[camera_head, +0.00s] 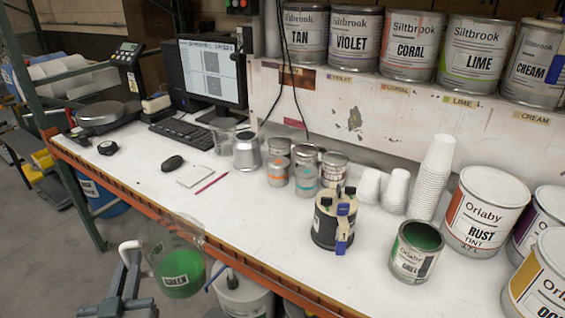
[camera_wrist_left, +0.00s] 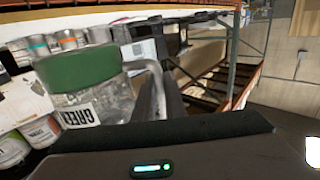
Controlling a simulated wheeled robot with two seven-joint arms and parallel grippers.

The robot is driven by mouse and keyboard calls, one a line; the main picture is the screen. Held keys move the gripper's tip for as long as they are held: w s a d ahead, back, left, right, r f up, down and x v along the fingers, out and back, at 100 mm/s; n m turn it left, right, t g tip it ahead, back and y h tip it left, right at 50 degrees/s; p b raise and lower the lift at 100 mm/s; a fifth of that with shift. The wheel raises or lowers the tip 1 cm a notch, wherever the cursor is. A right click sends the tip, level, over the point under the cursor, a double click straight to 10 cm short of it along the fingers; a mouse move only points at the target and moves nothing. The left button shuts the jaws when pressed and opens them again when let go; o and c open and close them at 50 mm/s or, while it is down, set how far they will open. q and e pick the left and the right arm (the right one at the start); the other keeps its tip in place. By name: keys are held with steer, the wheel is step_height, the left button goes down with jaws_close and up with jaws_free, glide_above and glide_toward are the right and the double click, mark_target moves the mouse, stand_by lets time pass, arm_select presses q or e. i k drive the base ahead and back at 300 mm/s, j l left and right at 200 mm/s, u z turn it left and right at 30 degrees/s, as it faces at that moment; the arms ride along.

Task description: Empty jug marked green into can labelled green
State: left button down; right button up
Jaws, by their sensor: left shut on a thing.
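The clear jug (camera_head: 172,250) marked GREEN holds green liquid in its lower part. It hangs in front of the bench's front edge, at the lower left of the head view, roughly upright. My left gripper (camera_head: 128,252) is shut on its handle, on the jug's left side. The jug also shows in the left wrist view (camera_wrist_left: 98,100), with its green part uppermost there. An open can (camera_head: 407,264) with green inside stands on the bench at the front right, well right of the jug; its small label is hard to read. My right gripper is out of view.
Paper cups (camera_head: 434,170) and small tins (camera_head: 305,178) stand behind. The bench front between jug and clamp is clear.

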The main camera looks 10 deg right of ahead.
mark_target(418, 245)
steer(key=k, duration=0.4)
steer(key=z, duration=2.1)
steer(key=k+j, duration=0.1)
steer(key=j, duration=0.35)
steer(key=k+j, duration=0.1)
steer(key=j, duration=0.35)
steer(key=k+j, duration=0.1)
steer(key=j, duration=0.4)
